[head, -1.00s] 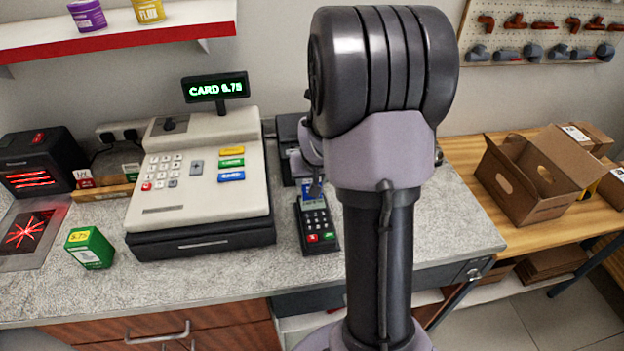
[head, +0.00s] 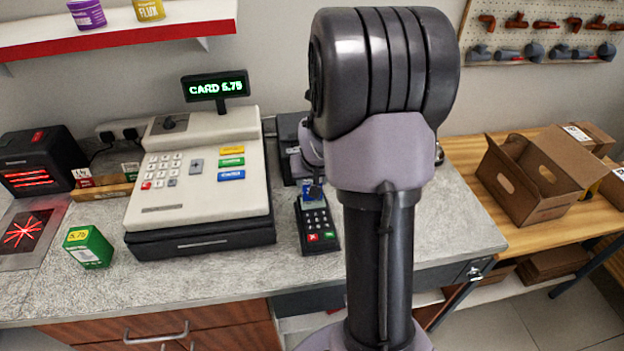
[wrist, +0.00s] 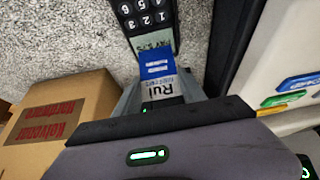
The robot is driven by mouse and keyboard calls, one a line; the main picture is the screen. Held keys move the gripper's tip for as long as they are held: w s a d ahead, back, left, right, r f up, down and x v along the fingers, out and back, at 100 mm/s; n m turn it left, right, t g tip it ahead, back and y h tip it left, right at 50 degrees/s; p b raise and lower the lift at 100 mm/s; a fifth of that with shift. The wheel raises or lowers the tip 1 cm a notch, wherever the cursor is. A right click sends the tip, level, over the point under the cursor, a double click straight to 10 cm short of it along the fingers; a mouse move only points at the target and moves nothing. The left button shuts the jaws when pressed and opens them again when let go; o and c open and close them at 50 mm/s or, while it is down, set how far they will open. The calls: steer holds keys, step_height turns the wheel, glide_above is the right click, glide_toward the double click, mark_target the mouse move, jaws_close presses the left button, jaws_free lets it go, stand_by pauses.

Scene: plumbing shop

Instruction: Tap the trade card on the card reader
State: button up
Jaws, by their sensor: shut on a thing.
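The card reader (head: 317,229) lies on the counter to the right of the cash register, with dark keys and red and green buttons. In the wrist view its keypad and screen (wrist: 147,22) show at the top. The blue and white trade card (wrist: 158,68) sticks out of my gripper (wrist: 160,98), which is shut on it. The card's far edge overlaps the screen end of the reader in the wrist view; I cannot tell whether it touches. In the head view my arm hides most of the gripper.
A green box (head: 88,247) is on the counter at left. A cardboard box (wrist: 50,122) is beside my gripper in the wrist view. Counter in front of the reader is clear.

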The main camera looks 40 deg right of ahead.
steer(key=shift+f+b, duration=0.4)
steer(key=shift+r, duration=0.1)
stand_by(0.5)
steer(key=shift+r+p, duration=0.7)
steer(key=shift+r, duration=0.25)
